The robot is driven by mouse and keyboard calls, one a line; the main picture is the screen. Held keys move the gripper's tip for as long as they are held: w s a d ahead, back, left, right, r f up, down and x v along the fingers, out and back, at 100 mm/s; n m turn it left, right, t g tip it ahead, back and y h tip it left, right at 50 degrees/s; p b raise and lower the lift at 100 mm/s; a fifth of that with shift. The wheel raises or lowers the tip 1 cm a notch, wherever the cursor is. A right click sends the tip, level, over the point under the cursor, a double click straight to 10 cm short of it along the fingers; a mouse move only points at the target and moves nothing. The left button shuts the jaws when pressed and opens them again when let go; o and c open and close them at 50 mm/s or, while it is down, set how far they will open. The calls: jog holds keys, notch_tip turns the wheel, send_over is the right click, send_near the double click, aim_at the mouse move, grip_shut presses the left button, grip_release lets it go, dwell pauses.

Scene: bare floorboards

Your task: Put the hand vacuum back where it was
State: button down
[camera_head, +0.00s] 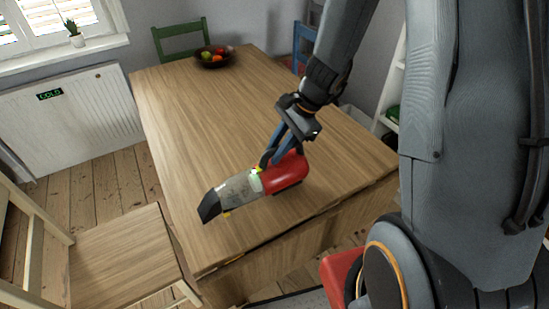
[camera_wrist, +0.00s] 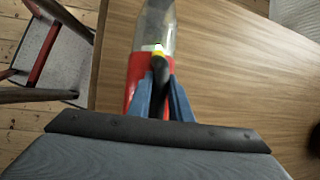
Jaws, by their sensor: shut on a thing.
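The hand vacuum (camera_head: 285,174) has a red body and a grey, see-through front with a black nozzle that points to the lower left. It is over the near part of the wooden table (camera_head: 195,120); I cannot tell if it touches the top. My gripper (camera_head: 268,162) comes down from above and is shut on the vacuum near its middle. In the wrist view the hand vacuum (camera_wrist: 165,45) also shows between the blue fingers of my gripper (camera_wrist: 160,95), which hide part of it.
A dark bowl of fruit (camera_head: 213,57) stands at the table's far end. A wooden chair (camera_head: 120,255) is at the left, and a green chair (camera_head: 180,42) at the far side. A radiator (camera_head: 75,115) with a "COLD" sign is under the window. Most of the tabletop is clear.

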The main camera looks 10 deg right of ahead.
jog(key=shift+f, duration=1.5)
jog(key=c, duration=1.6)
grip_release()
jog(key=shift+f, duration=0.15)
jog(key=w+b+v, duration=0.1)
jog(key=b+v, duration=0.1)
jog(key=v, duration=1)
jog(key=s+n+h, duration=0.1)
jog(key=s+n, duration=0.2)
jog(key=n, duration=0.1)
jog(key=s+n+h, duration=0.2)
jog(key=s+n, duration=0.1)
jog(key=n, duration=0.2)
jog(key=s+n+t+h, duration=0.1)
jog(key=s+n+h, duration=0.1)
jog(key=s+n, duration=0.2)
jog(key=shift+s+a+f+n, duration=0.1)
jog(key=shift+a+f+n, duration=0.1)
jog(key=shift+f+n, duration=0.35)
jog(key=shift+r, duration=0.1)
